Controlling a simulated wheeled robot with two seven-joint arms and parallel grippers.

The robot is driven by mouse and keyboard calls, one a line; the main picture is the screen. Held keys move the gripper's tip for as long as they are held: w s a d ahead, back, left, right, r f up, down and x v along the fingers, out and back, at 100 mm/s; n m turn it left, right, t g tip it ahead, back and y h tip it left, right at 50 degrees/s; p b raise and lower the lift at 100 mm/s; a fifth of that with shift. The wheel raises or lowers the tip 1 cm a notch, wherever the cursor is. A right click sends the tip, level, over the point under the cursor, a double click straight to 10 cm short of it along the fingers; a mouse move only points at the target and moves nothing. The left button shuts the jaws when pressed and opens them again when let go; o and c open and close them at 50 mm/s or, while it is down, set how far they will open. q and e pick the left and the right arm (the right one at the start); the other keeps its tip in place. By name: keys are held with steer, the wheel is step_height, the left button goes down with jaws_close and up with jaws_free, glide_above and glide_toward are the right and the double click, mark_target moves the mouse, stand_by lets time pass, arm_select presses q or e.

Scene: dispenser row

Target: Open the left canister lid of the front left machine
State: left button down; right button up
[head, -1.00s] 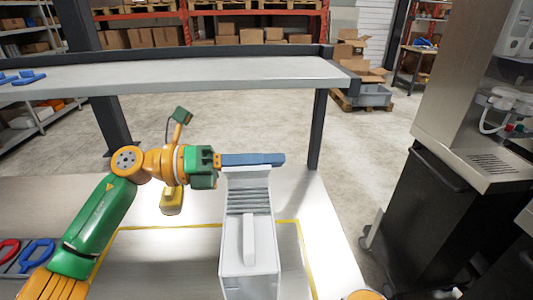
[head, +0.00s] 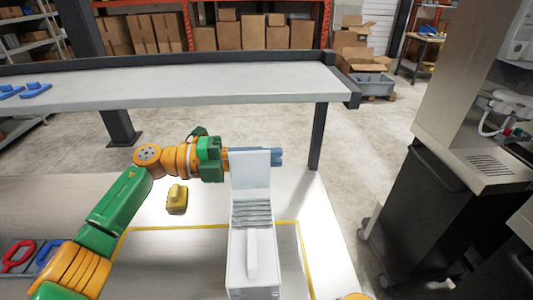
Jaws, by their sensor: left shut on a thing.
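A white, box-shaped machine (head: 252,262) stands on the table in the middle of the head view, with a raised block on its front part and grey ribs behind it. A flat white lid panel (head: 250,176) stands about upright at its far end. My left gripper (head: 275,157) reaches in from the left at the lid's upper part. Its blue fingers pass behind the panel, and their tips show past its right edge. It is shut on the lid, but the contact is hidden. My right gripper is out of view.
A yellow object (head: 177,198) sits on the table left of the machine. Red (head: 17,256) and blue ring-handled items lie at the lower left. A raised grey shelf (head: 200,85) spans behind. A dark cabinet (head: 430,205) stands right, across open floor.

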arm_select(q)
steer(key=shift+w+f+n, duration=0.1)
steer(key=shift+w+n, duration=0.05)
steer(key=shift+n, duration=0.15)
stand_by(0.4)
steer(key=c, duration=0.9)
jaws_free()
steer(key=shift+a, duration=0.1)
steer(key=a+b, duration=0.3)
steer(key=a, duration=0.4)
